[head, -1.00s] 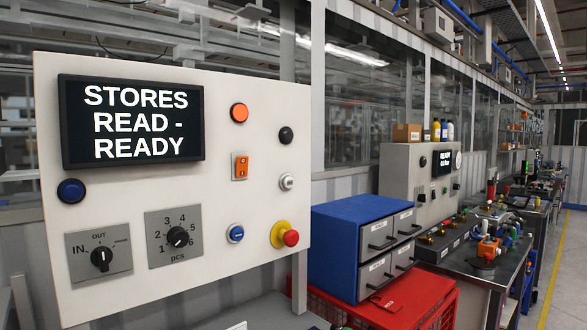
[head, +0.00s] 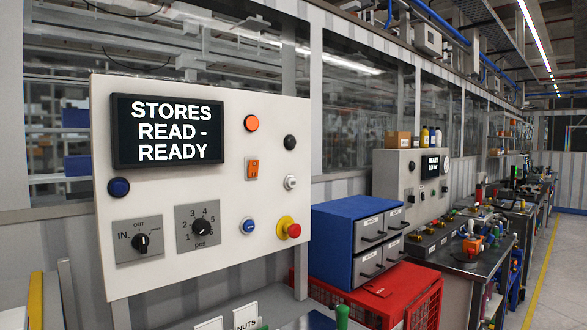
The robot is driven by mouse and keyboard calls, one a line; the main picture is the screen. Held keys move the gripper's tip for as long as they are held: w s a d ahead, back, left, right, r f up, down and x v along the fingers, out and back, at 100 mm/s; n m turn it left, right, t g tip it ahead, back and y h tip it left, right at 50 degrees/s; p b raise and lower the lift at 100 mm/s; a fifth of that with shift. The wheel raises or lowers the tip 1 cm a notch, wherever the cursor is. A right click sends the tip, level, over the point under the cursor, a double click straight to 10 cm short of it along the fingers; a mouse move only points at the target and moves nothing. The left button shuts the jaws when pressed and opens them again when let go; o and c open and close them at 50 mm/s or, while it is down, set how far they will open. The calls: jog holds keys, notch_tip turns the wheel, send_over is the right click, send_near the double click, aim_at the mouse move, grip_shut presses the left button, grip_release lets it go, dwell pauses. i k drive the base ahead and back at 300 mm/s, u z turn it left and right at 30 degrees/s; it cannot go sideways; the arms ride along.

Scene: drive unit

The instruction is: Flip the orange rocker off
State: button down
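The orange rocker (head: 252,168) is a small upright switch on a light plate. It sits on the white control panel (head: 270,220), right of the screen and below a round orange button (head: 252,123). Which way the rocker is tipped is too small to tell. The screen (head: 168,131) reads "STORES READ - READY". My gripper is not in the head view.
The panel also carries a dark blue button (head: 119,187), two black knobs, a black button, a white button, a blue button and a red emergency stop (head: 291,230). A blue drawer cabinet (head: 345,220) stands right on a red crate (head: 425,290). A floor aisle lies far right.

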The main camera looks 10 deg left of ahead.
aim_at(253, 166)
jog(key=u, duration=0.1)
jog(key=i, duration=0.95)
jog(key=z, duration=0.05)
